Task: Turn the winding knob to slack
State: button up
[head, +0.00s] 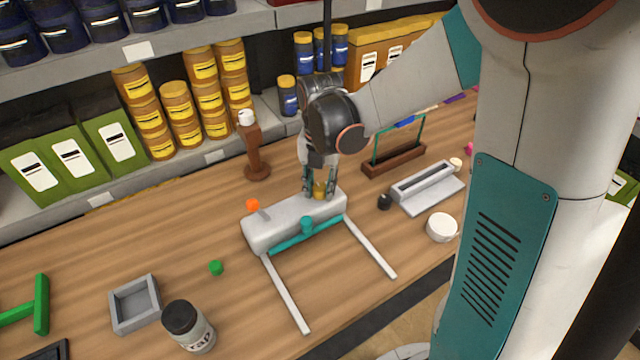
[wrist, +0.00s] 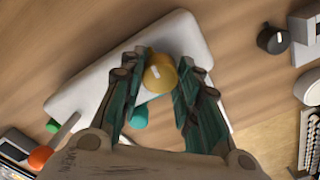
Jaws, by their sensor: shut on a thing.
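A white pump body (head: 275,224) with rounded edges lies on the wooden table. A yellow round knob (wrist: 160,70) with a white mark on top sits on its right end; it also shows in the head view (head: 319,190). I take it for the winding knob. My gripper (head: 320,188) points down over that end, and its teal fingers are shut on the yellow knob, one on each side in the wrist view (wrist: 157,78). An orange knob (head: 253,205) on a lever is at the left end. A teal bar (head: 290,243) with a round teal knob runs along the front.
Two white rails (head: 285,294) reach forward from the pump. A green cap (head: 216,267), grey box (head: 134,303) and jar (head: 188,327) are at front left. Shelves stand behind.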

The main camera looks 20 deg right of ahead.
aim_at(320, 188)
jog(key=shift+n, duration=0.7)
jog(key=o, duration=1.1)
notch_tip(320, 188, up, 12)
jog(key=shift+s, duration=0.1)
